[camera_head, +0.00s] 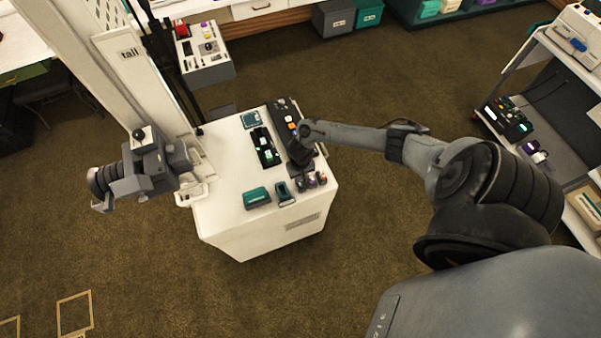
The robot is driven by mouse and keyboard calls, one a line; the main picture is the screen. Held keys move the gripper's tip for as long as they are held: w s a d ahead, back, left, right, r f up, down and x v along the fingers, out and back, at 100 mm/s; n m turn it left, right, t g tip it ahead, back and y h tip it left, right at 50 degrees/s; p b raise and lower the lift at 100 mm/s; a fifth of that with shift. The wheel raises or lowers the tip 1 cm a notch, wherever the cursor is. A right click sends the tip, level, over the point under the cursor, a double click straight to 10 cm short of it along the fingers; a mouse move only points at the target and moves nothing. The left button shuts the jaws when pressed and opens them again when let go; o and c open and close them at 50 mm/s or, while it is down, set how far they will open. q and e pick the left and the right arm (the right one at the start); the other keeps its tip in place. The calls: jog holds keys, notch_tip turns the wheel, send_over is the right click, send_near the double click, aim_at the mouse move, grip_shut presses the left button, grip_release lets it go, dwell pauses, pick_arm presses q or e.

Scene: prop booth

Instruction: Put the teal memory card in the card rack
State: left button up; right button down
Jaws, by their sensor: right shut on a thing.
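My right gripper (300,167) reaches in from the right and points down over the right part of the white counter (226,180). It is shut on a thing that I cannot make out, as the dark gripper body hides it. A black rack-like holder (266,149) with pale and green pieces lies just left of the gripper. A flat teal card-like piece (251,119) lies behind that holder; I cannot tell whether it is the memory card. My left gripper is not in view.
A dark panel with buttons (283,110) lies behind the gripper. A teal box (256,197), a teal-and-dark device (284,193) and small dark items (311,180) stand at the counter's front. A grey camera-like device (150,167) and white column (130,70) stand left.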

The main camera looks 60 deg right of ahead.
jog(key=shift+f, duration=0.2)
dwell(0.5)
jog(key=shift+f+b, duration=0.3)
jog(key=shift+f, duration=0.2)
jog(key=shift+f, duration=0.65)
dwell(0.3)
jog(key=c, duration=1.1)
grip_release()
jog(key=shift+o, duration=0.2)
